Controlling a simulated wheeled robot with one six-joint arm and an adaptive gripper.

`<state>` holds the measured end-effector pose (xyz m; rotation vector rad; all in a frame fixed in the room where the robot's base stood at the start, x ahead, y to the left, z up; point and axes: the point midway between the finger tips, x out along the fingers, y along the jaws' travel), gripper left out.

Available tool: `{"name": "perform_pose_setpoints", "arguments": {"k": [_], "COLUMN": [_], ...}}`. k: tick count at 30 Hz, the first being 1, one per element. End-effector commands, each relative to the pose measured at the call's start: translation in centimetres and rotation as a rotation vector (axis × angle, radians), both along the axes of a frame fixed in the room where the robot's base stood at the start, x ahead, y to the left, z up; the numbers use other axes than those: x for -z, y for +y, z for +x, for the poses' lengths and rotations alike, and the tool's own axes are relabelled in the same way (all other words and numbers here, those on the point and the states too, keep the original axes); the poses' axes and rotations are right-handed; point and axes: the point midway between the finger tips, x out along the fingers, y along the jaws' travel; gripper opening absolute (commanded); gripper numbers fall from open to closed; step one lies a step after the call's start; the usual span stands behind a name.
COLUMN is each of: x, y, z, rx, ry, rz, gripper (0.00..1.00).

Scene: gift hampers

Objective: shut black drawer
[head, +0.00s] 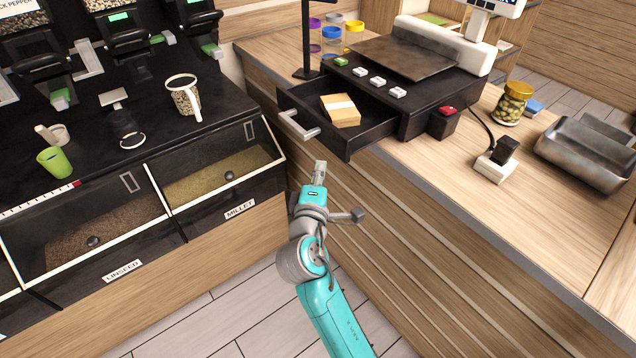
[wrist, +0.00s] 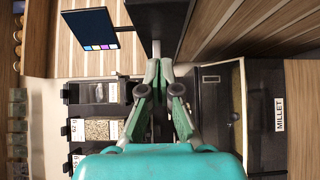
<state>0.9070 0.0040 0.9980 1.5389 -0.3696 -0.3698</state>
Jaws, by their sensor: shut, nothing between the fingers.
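The black drawer (head: 352,147) is pulled out from under the black scale unit on the wooden counter, in the head view. It has a pale bar handle (head: 300,126) on its front and holds a stack of brown packets with a white band (head: 341,110). My gripper (head: 319,166) is shut and empty, just in front of and below the drawer front. In the wrist view, the fingers of my gripper (wrist: 157,66) point toward a dark body at the top edge, which seems to be the drawer. I cannot tell whether they touch it.
A scale (head: 410,55) stands above the drawer. A jar (head: 512,103), a metal scoop tray (head: 588,152) and a black box with a red top (head: 444,122) are to the right. Bulk bins labelled millet and linseed (head: 225,175) stand on the left, with a mug (head: 183,95) above.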

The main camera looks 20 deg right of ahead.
Motion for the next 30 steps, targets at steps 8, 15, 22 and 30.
{"name": "perform_pose_setpoints", "arguments": {"k": [8, 15, 22, 30], "x": [0.0, 0.0, 0.0, 0.0], "y": [-3.2, -5.0, -5.2, -5.4], "z": [3.2, 3.7, 3.8, 3.9], "rx": [0.003, 0.002, 0.0, 0.0], "ry": [0.001, 0.0, 0.0, 0.0], "rz": [0.0, 0.0, 0.0, 0.0], "gripper": [0.0, 0.0, 0.0, 0.0]}}
